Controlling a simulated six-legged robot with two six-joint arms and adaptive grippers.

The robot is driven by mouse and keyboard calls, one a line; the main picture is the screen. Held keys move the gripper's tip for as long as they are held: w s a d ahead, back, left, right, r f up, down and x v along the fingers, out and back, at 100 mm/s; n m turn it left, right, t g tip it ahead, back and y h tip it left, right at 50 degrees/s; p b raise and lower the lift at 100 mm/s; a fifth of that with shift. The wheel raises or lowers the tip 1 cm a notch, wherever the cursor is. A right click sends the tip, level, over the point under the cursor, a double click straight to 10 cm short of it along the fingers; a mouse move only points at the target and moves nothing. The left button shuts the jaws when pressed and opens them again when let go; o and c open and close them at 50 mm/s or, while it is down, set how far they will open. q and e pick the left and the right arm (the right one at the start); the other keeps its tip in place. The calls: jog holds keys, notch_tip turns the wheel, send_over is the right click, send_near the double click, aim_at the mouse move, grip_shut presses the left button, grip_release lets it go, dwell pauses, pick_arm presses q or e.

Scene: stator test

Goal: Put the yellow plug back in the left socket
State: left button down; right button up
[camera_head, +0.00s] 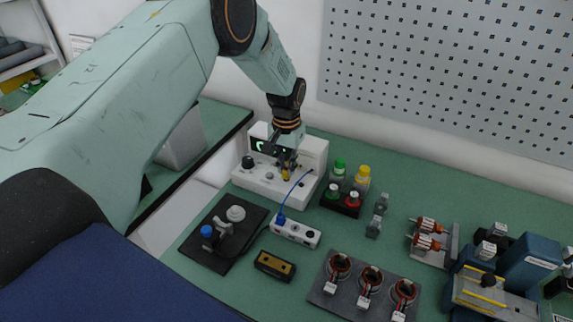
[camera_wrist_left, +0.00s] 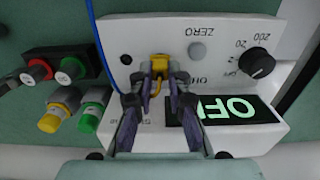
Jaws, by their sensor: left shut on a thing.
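The yellow plug (camera_head: 286,175) is at the front panel of the white tester (camera_head: 252,182); it also shows in the left wrist view (camera_wrist_left: 159,66). My left gripper (camera_head: 286,165) is shut on the plug from above, with both fingertips (camera_wrist_left: 159,76) around it in the left wrist view. A dark round socket (camera_wrist_left: 126,59) shows beside the plug in that view. The plug covers the panel under it, so I cannot tell whether it sits in a socket. A blue cable (camera_head: 298,185) runs to the tester near the plug. My right gripper is not in view.
The tester has a black knob (camera_wrist_left: 257,63), a grey button (camera_wrist_left: 197,53) and a lit display (camera_wrist_left: 232,109). Green and yellow-capped terminals (camera_head: 361,178) stand to its right. A white socket strip (camera_head: 297,232) and a black plate (camera_head: 226,250) lie in front.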

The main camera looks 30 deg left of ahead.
pick_arm(q)
jog(key=shift+f, duration=0.5)
dwell(0.3)
jog(key=c, duration=1.2)
grip_release()
notch_tip(320, 180, up, 12)
